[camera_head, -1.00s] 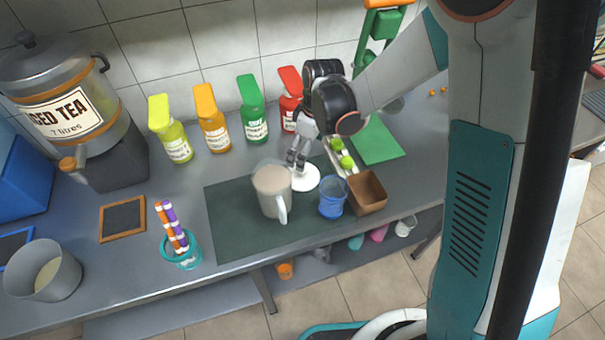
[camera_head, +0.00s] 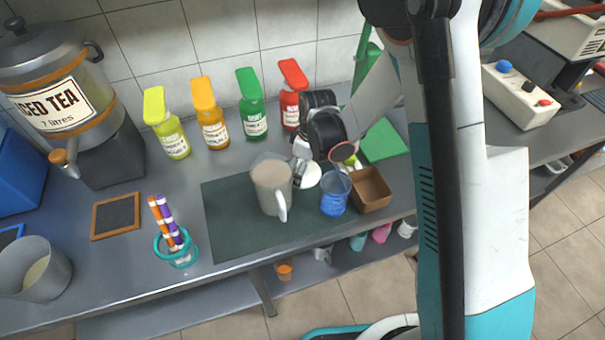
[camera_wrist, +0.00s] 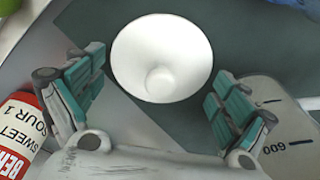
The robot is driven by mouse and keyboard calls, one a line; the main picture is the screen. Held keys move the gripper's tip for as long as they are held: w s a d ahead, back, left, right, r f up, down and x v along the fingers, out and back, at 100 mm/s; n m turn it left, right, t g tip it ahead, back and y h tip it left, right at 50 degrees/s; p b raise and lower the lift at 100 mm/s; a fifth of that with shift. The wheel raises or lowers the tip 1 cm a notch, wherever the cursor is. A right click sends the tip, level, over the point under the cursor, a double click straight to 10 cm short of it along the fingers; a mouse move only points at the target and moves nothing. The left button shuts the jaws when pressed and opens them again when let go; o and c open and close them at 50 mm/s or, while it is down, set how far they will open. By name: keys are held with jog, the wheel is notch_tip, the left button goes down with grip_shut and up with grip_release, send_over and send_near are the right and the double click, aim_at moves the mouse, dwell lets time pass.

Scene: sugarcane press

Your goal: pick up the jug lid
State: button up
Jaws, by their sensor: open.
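The jug lid is a round white disc with a small knob. It lies at the right part of the dark green mat (camera_head: 235,232), and in the wrist view the lid (camera_wrist: 160,55) sits between and just beyond the fingertips. In the head view the lid (camera_head: 309,174) is partly hidden by my wrist. My gripper (camera_wrist: 150,100) is open and empty, with one finger on each side of the lid, and does not visibly touch it. The jug (camera_head: 272,188), filled with a beige drink, stands left of the lid; its marked wall (camera_wrist: 275,120) shows at the right in the wrist view.
A blue cup (camera_head: 335,193) and a brown box (camera_head: 371,190) stand right of the lid. A red bottle (camera_head: 291,97) stands behind, and its label shows close to the left finger in the wrist view. A green board (camera_head: 385,141) lies at the right. The mat's front left is clear.

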jog(key=shift+s, duration=0.1)
jog(key=c, duration=1.1)
jog(key=shift+c, duration=0.2)
jog(key=shift+r, duration=0.1)
